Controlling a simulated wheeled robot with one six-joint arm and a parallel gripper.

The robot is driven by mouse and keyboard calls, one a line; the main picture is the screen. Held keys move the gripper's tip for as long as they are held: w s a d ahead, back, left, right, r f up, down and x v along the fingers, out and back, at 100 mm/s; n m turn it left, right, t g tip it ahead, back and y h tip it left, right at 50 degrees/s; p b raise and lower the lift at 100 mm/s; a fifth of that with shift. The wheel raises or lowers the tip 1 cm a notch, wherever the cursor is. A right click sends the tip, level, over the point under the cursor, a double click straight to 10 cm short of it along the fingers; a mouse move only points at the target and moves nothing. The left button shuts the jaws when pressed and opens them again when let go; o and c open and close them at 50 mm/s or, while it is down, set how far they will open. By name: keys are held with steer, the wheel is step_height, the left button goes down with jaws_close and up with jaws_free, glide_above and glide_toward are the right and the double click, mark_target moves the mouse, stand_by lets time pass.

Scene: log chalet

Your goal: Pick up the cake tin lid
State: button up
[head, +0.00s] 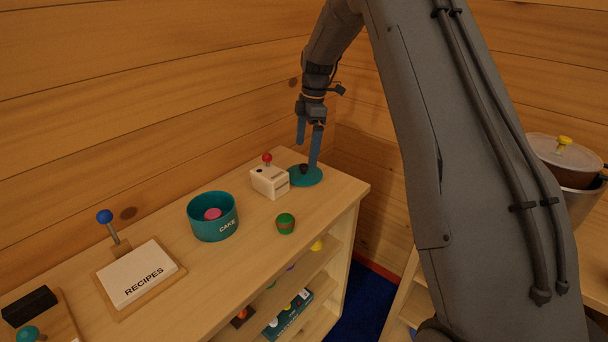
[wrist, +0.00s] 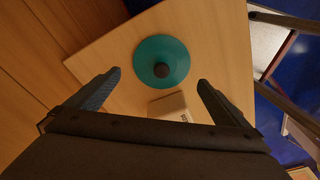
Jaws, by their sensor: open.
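The cake tin lid (head: 304,177) is a teal disc with a dark knob, lying flat near the far right end of the wooden shelf top. In the wrist view the lid (wrist: 150,52) shows whole, its dark knob (wrist: 161,70) facing up. My gripper (head: 308,155) is open above the lid, fingers pointing down. In the wrist view the two fingers of my gripper (wrist: 158,80) are spread wide, with the lid ahead and between them and nothing held. The teal cake tin (head: 212,218), marked CAKE, stands open to the left with something pink inside.
A green round item (head: 285,223) and a RECIPES block (head: 137,273) are on the shelf top (head: 335,207). The log wall is behind.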

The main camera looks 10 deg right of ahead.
mark_target(304, 165)
steer(key=f+p, duration=0.1)
steer(key=f, duration=0.1)
steer(key=f+p, duration=0.1)
steer(key=f, duration=0.1)
steer(key=f+p, duration=0.1)
steer(key=f, duration=0.1)
steer(key=shift+s+a+f, duration=0.1)
steer(key=shift+s+a, duration=0.15)
steer(key=shift+a, duration=0.1)
steer(key=shift+w+a+f, duration=0.1)
steer(key=shift+f, duration=0.45)
steer(key=c, duration=0.7)
steer(key=shift+c, duration=0.2)
steer(key=shift+r, duration=0.15)
